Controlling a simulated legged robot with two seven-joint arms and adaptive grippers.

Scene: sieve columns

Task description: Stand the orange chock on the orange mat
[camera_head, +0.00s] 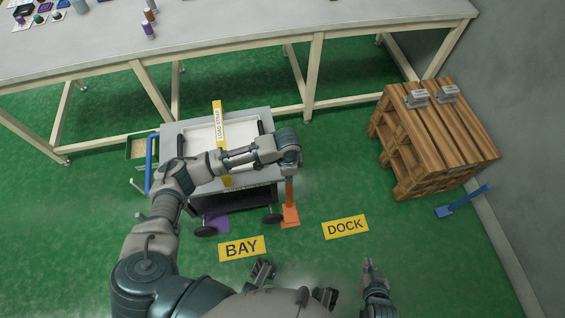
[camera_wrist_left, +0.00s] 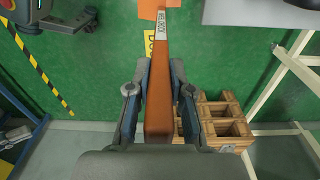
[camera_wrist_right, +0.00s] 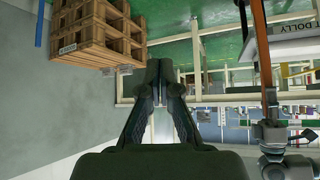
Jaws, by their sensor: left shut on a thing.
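The orange chock shows as a long upright orange bar (camera_head: 289,190) in the head view, beside the dolly's right front wheel. My left gripper (camera_head: 290,150) is shut on its upper part; in the left wrist view the orange bar (camera_wrist_left: 160,85), with a white label, runs between both fingers (camera_wrist_left: 158,105). An orange patch (camera_head: 291,219) lies at its lower end. I cannot tell how much of the patch is mat and how much is chock foot, nor whether the chock touches the floor. My right gripper (camera_head: 372,270) is shut and empty; its fingertips (camera_wrist_right: 160,70) meet in the right wrist view.
Yellow BAY (camera_head: 242,248) and DOCK (camera_head: 345,227) signs mark the floor. Wooden pallets (camera_head: 440,135) and a blue chock (camera_head: 462,201) are right.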

